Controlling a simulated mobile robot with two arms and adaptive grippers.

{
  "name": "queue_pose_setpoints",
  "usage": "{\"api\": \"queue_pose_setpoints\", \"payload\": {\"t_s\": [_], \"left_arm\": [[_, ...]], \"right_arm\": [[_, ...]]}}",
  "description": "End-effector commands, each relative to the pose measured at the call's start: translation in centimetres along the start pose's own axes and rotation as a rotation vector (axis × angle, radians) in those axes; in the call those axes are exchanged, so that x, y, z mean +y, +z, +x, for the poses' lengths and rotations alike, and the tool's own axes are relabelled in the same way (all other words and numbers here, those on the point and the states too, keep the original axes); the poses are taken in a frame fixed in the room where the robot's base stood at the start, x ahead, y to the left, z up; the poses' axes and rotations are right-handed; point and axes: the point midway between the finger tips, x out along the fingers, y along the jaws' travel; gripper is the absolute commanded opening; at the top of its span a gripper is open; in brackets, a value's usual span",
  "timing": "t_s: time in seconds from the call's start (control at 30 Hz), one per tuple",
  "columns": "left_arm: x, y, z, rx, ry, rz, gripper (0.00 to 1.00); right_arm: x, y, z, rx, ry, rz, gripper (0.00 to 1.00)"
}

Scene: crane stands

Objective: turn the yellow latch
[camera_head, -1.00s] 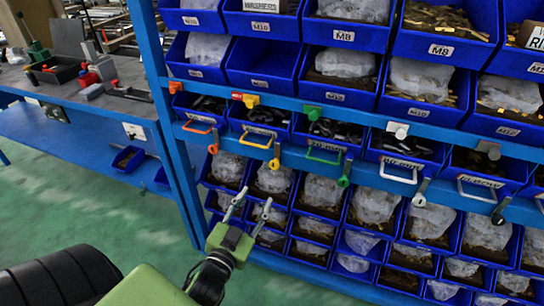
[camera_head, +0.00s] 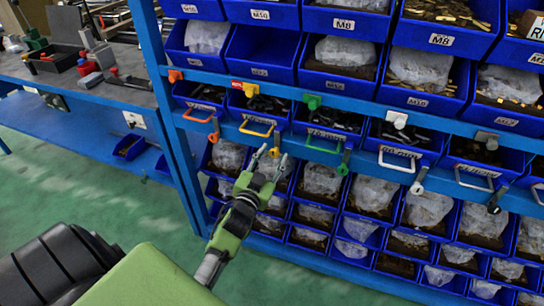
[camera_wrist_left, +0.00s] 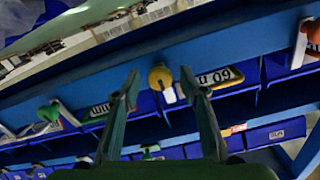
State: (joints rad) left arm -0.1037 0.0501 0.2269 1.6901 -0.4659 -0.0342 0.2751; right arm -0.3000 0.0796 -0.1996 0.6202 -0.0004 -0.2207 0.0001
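In the head view, a yellow latch (camera_head: 277,140) hangs at the right end of a yellow bar handle (camera_head: 256,130) on the blue lower rail. My left gripper (camera_head: 271,157) is just below it, with its two fingers spread and nothing between them. In the left wrist view, a rounded yellow latch (camera_wrist_left: 160,77) shows beyond and between the open fingertips of my left gripper (camera_wrist_left: 160,73). A gap to the fingertips seems to remain, but I cannot tell its depth. My right gripper is not in view.
A small yellow block (camera_head: 250,90) sits on the upper rail (camera_head: 280,86). Blue bins surround the rails. A workbench (camera_head: 100,90) stands left; green floor (camera_head: 100,190) is open.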

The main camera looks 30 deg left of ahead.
Motion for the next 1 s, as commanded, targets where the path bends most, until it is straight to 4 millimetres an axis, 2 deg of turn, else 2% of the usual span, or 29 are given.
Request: {"api": "queue_pose_setpoints", "payload": {"t_s": [0.2, 0.33, 0.37, 0.73, 1.0], "left_arm": [[0.01, 0.0, 0.02, 0.0, 0.0, 0.0, 0.39], [0.01, 0.0, 0.01, 0.0, 0.0, 0.0, 0.06], [0.01, 0.0, 0.01, 0.0, 0.0, 0.0, 0.01], [0.01, -0.02, 0.0, 0.0, 0.0, 0.035, 0.01], [0.02, -0.03, 0.0, 0.0, 0.001, 0.191, 0.01]], "right_arm": [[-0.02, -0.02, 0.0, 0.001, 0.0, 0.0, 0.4], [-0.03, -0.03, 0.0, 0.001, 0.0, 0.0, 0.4], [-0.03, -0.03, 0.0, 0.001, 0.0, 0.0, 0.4], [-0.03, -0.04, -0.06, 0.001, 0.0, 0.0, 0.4], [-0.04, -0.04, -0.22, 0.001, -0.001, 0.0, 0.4]]}}
